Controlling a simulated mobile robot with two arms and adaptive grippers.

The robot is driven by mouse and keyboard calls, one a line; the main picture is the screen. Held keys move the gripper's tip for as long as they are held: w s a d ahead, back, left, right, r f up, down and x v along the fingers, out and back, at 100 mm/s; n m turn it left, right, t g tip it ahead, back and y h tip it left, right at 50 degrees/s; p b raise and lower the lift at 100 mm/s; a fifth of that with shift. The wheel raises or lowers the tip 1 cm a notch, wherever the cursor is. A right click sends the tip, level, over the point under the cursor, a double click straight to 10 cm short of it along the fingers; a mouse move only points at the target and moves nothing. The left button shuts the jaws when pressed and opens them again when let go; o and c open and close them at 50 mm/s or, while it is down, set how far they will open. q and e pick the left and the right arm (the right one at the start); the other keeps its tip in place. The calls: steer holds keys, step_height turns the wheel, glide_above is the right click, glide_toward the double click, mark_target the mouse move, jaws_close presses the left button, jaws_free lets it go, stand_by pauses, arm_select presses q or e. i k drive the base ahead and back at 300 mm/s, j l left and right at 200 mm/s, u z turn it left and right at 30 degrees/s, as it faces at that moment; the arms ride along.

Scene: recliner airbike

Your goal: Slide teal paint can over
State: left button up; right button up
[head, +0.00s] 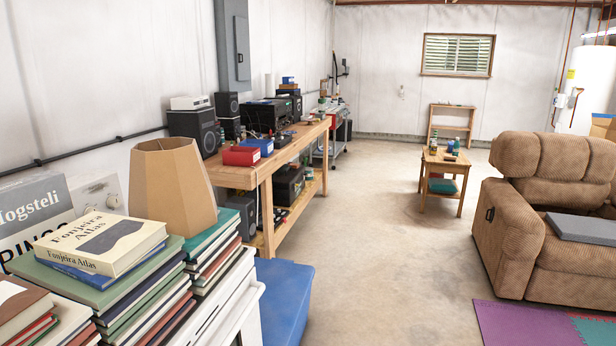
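A small wooden side table (446,165) stands across the room, left of the recliner. Several small cans or bottles (433,146) stand on its top, too small to tell apart. I cannot tell whether one of them is a teal paint can. A flat teal-green thing (442,186) lies on the table's lower shelf; its shape is unclear. Neither of my grippers is in view.
Stacked books (120,270) fill the near left beside a blue bin (284,300). A long workbench (262,175) with electronics lines the left wall. A brown recliner (550,215) stands right, near foam mats (530,325). The concrete floor (385,250) between is clear.

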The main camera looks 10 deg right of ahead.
mark_target(309, 177)
steer(key=i+l+z, duration=0.2)
steer(key=i+l, duration=0.2)
steer(key=i+l+z, duration=0.2)
steer(key=i, duration=0.25)
steer(key=i+l+z, duration=0.2)
steer(key=i+l, duration=0.15)
steer(key=i, duration=0.15)
steer(key=i+l+z, duration=0.2)
steer(key=i, duration=2.15)
steer(key=i+u, duration=0.15)
steer(key=i, duration=0.5)
steer(key=i+u, duration=0.2)
steer(key=i, duration=0.45)
steer(key=i+l+u, duration=0.15)
steer(key=i, duration=0.45)
steer(key=l, duration=0.1)
